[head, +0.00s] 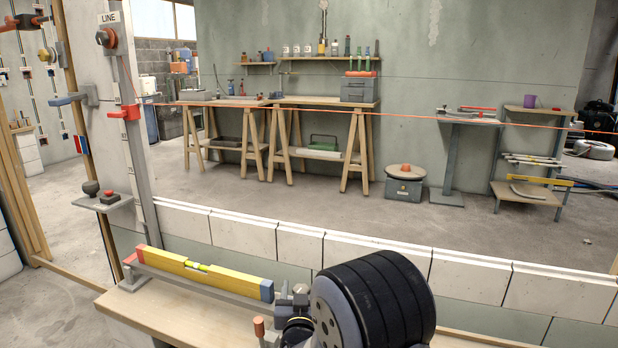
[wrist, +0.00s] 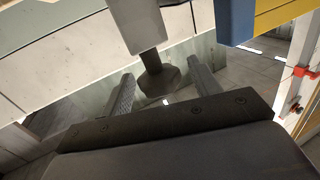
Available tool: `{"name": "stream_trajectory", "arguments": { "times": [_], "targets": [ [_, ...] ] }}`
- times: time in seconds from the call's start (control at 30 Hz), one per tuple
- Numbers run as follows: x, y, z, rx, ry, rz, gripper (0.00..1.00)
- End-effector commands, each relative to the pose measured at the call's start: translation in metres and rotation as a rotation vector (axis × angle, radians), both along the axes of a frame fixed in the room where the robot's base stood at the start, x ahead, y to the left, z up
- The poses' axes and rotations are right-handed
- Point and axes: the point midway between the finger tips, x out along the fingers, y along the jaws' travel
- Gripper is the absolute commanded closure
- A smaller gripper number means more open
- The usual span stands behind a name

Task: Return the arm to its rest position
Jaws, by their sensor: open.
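My gripper shows in the wrist view (wrist: 161,78), its two grey fingers spread apart with a wide gap. A pale grey post with a dark flared end (wrist: 160,78) shows between or beyond the fingers; I cannot tell its distance, and no contact is clear. In the head view, my arm fills the bottom centre as a large dark ribbed shape, and the fingers cannot be made out. The yellow spirit level (head: 205,271) with blue and red ends lies on a grey rail left of my arm. Its blue end (wrist: 235,20) also shows at the top right of the wrist view.
A wooden bench (head: 185,312) is below the level. A low white block wall (head: 370,255) runs behind it. A post with a red line clamp (head: 124,112) stands at left, with a taut orange line crossing the view. Trestle tables (head: 275,101) stand beyond open floor.

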Motion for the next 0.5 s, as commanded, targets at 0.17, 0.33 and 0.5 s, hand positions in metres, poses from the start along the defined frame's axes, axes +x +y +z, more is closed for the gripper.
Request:
{"name": "stream_trajectory", "arguments": {
  "times": [0.17,0.33,0.5],
  "targets": [
    [0.0,0.0,0.0,0.0,0.0,-0.001,0.41],
    [0.0,0.001,0.0,0.002,-0.001,-0.021,0.41],
    [-0.021,0.002,0.002,-0.001,0.002,-0.038,0.41]
  ]
}}
